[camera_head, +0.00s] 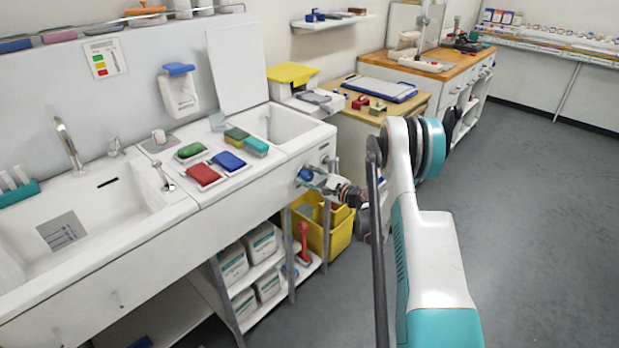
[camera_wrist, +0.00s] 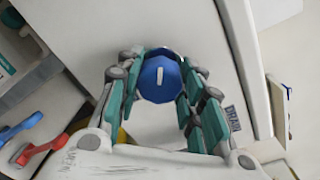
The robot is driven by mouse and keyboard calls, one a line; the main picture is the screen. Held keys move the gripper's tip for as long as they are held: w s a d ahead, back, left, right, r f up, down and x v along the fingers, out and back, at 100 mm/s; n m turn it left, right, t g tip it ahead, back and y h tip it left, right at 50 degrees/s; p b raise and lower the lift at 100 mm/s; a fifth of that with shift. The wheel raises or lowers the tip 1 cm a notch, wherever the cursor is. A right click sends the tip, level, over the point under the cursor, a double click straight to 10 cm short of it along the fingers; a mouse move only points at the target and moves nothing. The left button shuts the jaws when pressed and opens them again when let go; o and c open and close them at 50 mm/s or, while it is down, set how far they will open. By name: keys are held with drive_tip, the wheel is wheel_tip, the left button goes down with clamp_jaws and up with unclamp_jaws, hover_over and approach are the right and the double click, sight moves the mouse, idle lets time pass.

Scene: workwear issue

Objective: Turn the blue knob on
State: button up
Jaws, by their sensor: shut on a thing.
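The blue knob (camera_wrist: 160,80) is on the front panel of the white sink unit, with a short white mark on its face. In the head view the knob (camera_head: 305,174) shows at the right end of the panel. My gripper (camera_head: 312,178) reaches it from the right. In the wrist view my gripper's (camera_wrist: 160,88) two teal fingers are on either side of the knob and shut on it. The white mark runs nearly upright in the wrist view. A label reading "DRAIN" (camera_wrist: 233,118) is on the panel beside the right finger.
A yellow bucket (camera_head: 340,232) stands below the knob. A red-handled tool (camera_head: 303,240) and white boxes (camera_head: 262,243) are on the shelf under the unit. Colored pads (camera_head: 203,175) lie on the counter above. The grey floor (camera_head: 530,200) to the right is clear.

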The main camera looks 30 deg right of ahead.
drive_tip(key=shift+n, duration=0.6)
drive_tip(key=o, duration=1.1)
drive_tip(key=v, duration=1.2)
drive_tip(key=shift+a, duration=0.1)
